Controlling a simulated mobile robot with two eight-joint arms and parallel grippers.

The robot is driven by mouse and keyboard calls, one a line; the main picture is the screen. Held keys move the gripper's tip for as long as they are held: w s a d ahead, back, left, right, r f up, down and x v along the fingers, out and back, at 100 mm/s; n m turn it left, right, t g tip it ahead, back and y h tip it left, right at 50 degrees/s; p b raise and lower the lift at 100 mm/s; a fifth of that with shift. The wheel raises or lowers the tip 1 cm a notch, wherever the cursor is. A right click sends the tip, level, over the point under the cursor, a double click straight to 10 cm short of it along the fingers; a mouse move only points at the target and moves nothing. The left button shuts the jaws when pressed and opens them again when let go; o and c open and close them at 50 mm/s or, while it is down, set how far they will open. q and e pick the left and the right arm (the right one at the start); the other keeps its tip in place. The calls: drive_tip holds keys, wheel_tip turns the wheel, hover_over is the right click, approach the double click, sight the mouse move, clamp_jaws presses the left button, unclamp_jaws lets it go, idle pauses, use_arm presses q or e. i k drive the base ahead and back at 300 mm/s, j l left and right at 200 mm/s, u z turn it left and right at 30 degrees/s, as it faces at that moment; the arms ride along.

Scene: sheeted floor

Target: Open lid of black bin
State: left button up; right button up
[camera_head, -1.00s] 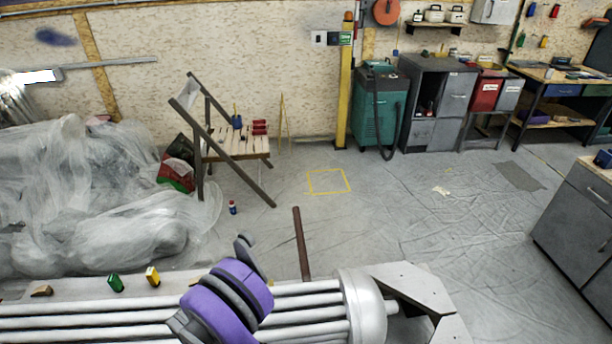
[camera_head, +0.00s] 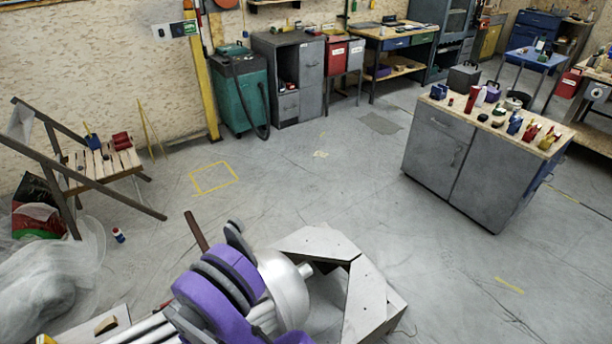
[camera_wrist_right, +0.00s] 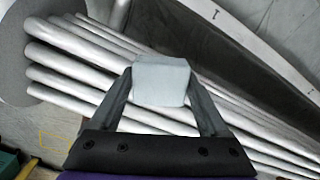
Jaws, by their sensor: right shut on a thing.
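My right gripper (camera_wrist_right: 160,84) shows in the right wrist view. Its two dark grey fingers are closed on a pale blue-grey block (camera_wrist_right: 160,80). Large silver pipes lie behind the block. In the head view a purple and dark grey arm of mine (camera_head: 225,275) reaches over the pipes at the bottom; its fingertips cannot be made out there. No black bin can be picked out for sure. A red bin (camera_head: 335,54) and a grey bin (camera_head: 355,56) stand side by side at the back wall. My left gripper is not seen.
A grey cabinet with a wooden top (camera_head: 435,160) holds several bottles and tools at the right. A teal machine (camera_head: 238,95) stands by the yellow post. The floor between is open, with a yellow taped square (camera_head: 213,178).

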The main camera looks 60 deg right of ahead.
sight(463, 68)
drive_tip(key=z, duration=2.2)
drive_tip(key=i+l+z, duration=0.2)
drive_tip(key=l, duration=0.25)
drive_tip(key=i+l+z, duration=0.2)
drive_tip(key=l, duration=0.25)
drive_tip(key=i+l+z, duration=0.25)
drive_tip(key=l, duration=0.2)
drive_tip(key=i+l+z, duration=0.2)
drive_tip(key=l, duration=0.2)
drive_tip(key=i+l+z, duration=0.3)
drive_tip(key=i, duration=0.2)
drive_tip(key=i+l+z, duration=0.1)
drive_tip(key=i+z, duration=0.25)
drive_tip(key=i, duration=0.2)
drive_tip(key=i+z, duration=0.1)
drive_tip(key=i, duration=1.35)
drive_tip(key=i+j+z, duration=0.1)
drive_tip(key=i, duration=2.75)
drive_tip(key=u, duration=0.05)
